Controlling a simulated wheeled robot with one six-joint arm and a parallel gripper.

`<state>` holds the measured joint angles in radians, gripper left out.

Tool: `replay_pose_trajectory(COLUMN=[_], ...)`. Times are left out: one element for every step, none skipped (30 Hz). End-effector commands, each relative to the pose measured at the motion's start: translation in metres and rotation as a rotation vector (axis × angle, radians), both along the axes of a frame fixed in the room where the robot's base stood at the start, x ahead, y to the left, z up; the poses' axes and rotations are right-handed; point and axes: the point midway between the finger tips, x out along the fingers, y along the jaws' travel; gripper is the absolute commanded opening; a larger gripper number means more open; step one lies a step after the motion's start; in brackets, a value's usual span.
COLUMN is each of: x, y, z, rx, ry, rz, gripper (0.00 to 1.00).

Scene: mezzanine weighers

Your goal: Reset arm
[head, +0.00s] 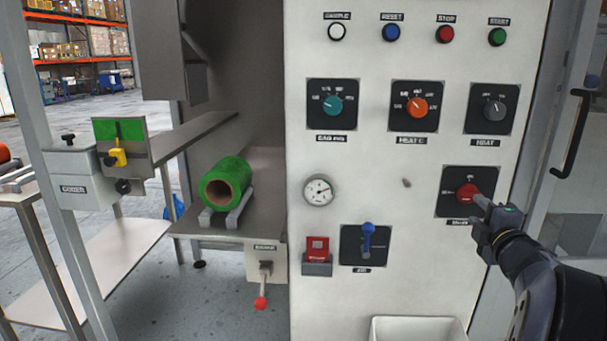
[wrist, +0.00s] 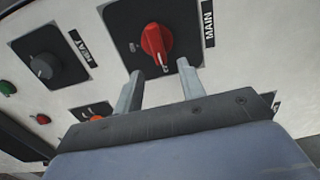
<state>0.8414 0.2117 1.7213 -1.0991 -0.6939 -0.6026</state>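My gripper (head: 482,204) is at the right of the white control panel (head: 425,285), in front of the red MAIN rotary switch (head: 467,190). In the wrist view, the two fingers of my gripper (wrist: 160,68) stand apart with nothing clamped between them. The red MAIN knob (wrist: 156,42) lies just beyond the fingertips, its lower end near the gap. Whether a fingertip touches it cannot be told. My arm comes in from the lower right of the head view.
The panel carries a teal knob (head: 332,104), an orange knob (head: 416,107), a grey HEAT knob (head: 494,108), a blue lever (head: 368,240) and a red-topped switch (head: 317,248). A green roll (head: 232,172) lies on a shelf at left. A door handle (head: 571,134) stands at right.

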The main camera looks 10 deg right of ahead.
Motion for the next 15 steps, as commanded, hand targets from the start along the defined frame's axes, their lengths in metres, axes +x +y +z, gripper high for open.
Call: replay_pose_trajectory(x=[0.011, 0.016, 0.022, 0.027, 0.031, 0.036, 0.04, 0.043, 0.046, 0.049, 0.05, 0.052, 0.053, 0.054, 0.053], y=[-0.002, -0.003, -0.005, -0.006, -0.007, -0.008, -0.009, -0.01, -0.011, -0.011, -0.012, -0.012, -0.012, -0.013, -0.012], z=[-0.002, -0.002, -0.001, -0.002, -0.001, -0.001, -0.001, 0.0, -0.001, -0.001, -0.001, 0.0, 0.0, 0.0, 0.001], rx=[0.001, 0.001, 0.001, 0.001, 0.001, 0.002, 0.001, 0.001, 0.001, 0.002, 0.002, 0.002, 0.002, 0.003, 0.009], ry=[0.001, 0.0, 0.0, 0.0, 0.0, 0.0, 0.0, -0.001, 0.0, 0.0, 0.0, 0.0, -0.001, -0.002, -0.003], rz=[0.003, 0.002, 0.003, 0.002, 0.002, 0.001, 0.001, 0.001, 0.001, 0.001, 0.0, 0.0, 0.0, 0.0, -0.001], gripper=[0.38, 0.38, 0.38, 0.38, 0.38, 0.38, 0.38, 0.38, 0.38, 0.38, 0.38, 0.38, 0.38, 0.38, 0.38])
